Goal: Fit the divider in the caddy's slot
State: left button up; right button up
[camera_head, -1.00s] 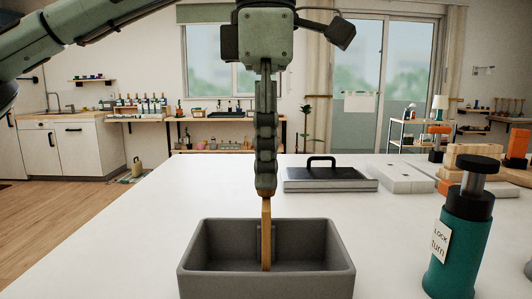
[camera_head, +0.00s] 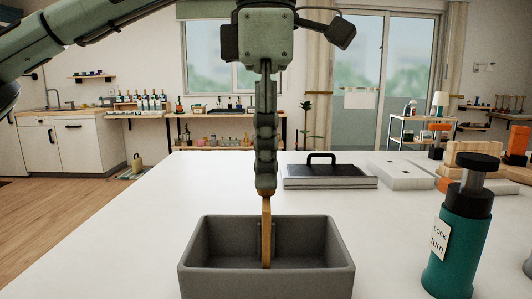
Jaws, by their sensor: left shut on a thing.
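The caddy (camera_head: 267,283) is a dark grey open box on the white table at the bottom middle of the head view. The divider (camera_head: 266,226) is a thin wooden board seen edge-on. It stands upright, its lower part inside the caddy near the middle, in front of a vertical ridge on the far wall. My left gripper (camera_head: 265,188) is above the caddy, shut on the divider's top end. Whether the divider's lower edge touches the caddy floor or sits in the slot cannot be told. My right gripper is not in view.
A teal bottle (camera_head: 457,245) with a black pump top stands right of the caddy. Behind are a black-handled flat case (camera_head: 328,178), a pale block (camera_head: 400,176) and wooden blocks (camera_head: 470,158). The table (camera_head: 110,250) is clear to the left.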

aim_at(266, 208)
pick_arm(q)
jog(key=shift+f+b, duration=2.05)
jog(key=shift+f, duration=1.4)
jog(key=o, duration=1.3)
jog(key=shift+o, duration=0.2)
notch_tip(266, 208, up, 12)
jog(key=shift+r, duration=0.1)
